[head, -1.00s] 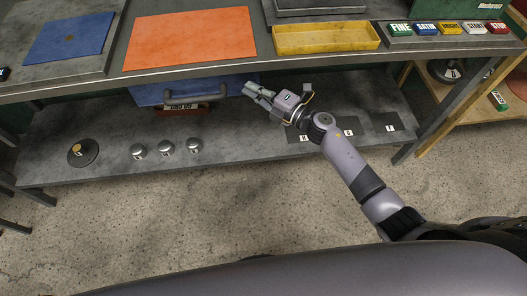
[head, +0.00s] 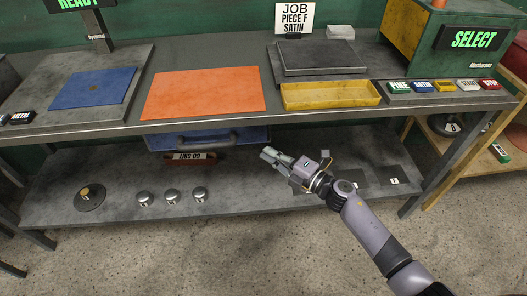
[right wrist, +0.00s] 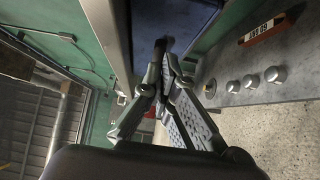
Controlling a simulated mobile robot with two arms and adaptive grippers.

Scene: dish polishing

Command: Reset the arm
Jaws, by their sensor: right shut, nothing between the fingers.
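My right gripper (head: 272,156) is shut and empty in the head view. It is in front of the workbench, below the edge of its top and over the lower shelf (head: 100,165). In the right wrist view its fingers (right wrist: 165,62) meet at the tips with nothing between them. My left gripper is in neither view.
The bench top holds an orange mat (head: 205,92), a blue mat (head: 92,88), a yellow tray (head: 330,95) and a row of labelled buttons (head: 445,86). Several metal knobs (head: 172,196) and a dark disc (head: 90,197) stand on the lower shelf. The floor in front is clear.

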